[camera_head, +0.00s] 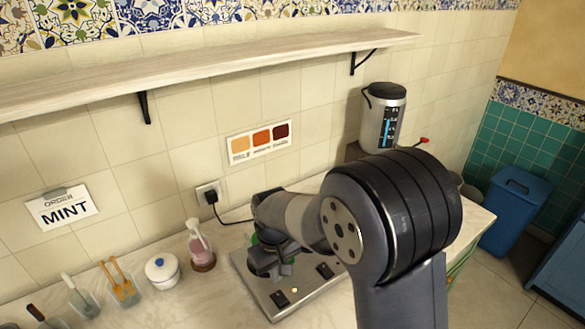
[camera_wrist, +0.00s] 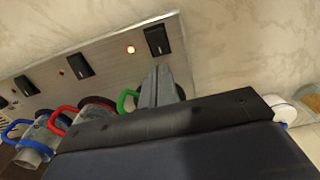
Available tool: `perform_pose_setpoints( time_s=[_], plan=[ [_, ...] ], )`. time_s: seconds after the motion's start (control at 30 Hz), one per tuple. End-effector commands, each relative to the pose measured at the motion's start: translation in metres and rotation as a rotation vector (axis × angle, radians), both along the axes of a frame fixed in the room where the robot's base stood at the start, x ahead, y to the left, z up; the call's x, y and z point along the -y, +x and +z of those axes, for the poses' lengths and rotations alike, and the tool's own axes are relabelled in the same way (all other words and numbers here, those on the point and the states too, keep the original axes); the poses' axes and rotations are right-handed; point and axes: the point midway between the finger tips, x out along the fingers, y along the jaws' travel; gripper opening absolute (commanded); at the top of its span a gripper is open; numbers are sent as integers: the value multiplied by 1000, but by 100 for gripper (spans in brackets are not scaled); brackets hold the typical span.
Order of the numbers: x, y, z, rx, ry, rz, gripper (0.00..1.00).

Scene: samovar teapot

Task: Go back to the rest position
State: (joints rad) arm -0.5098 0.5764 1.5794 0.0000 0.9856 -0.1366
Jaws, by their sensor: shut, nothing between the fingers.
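My gripper (camera_head: 270,268) hangs over the metal panel (camera_head: 270,297) on the counter, with my arm reaching in from the right. In the wrist view the two grey fingers (camera_wrist: 158,88) lie together, shut and empty. Clear vessels with blue (camera_wrist: 15,130), red (camera_wrist: 62,118) and green (camera_wrist: 125,101) handles stand near the fingers, partly hidden by my gripper body. Whether the fingers touch the green handle, I cannot tell.
A silver and black samovar (camera_head: 384,120) with a red tap (camera_head: 424,140) stands behind my arm. A pink bottle (camera_head: 202,250), a white lidded pot (camera_head: 162,271) and utensil glasses (camera_head: 120,290) stand on the left. A wall shelf (camera_head: 220,66) runs above. A blue bin (camera_head: 515,205) stands right.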

Motion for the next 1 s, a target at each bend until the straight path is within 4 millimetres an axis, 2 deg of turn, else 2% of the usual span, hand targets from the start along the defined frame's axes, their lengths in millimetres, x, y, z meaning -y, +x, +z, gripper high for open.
perform_pose_setpoints(
  time_s=[0.5, 0.63, 1.0],
  plan=[
    [0, 0, -62, -1, -1, 0, 0],
    [0, 0, -66, 0, 0, 0, 0],
    [0, 0, -62, 0, 0, 0, 0]
  ],
)
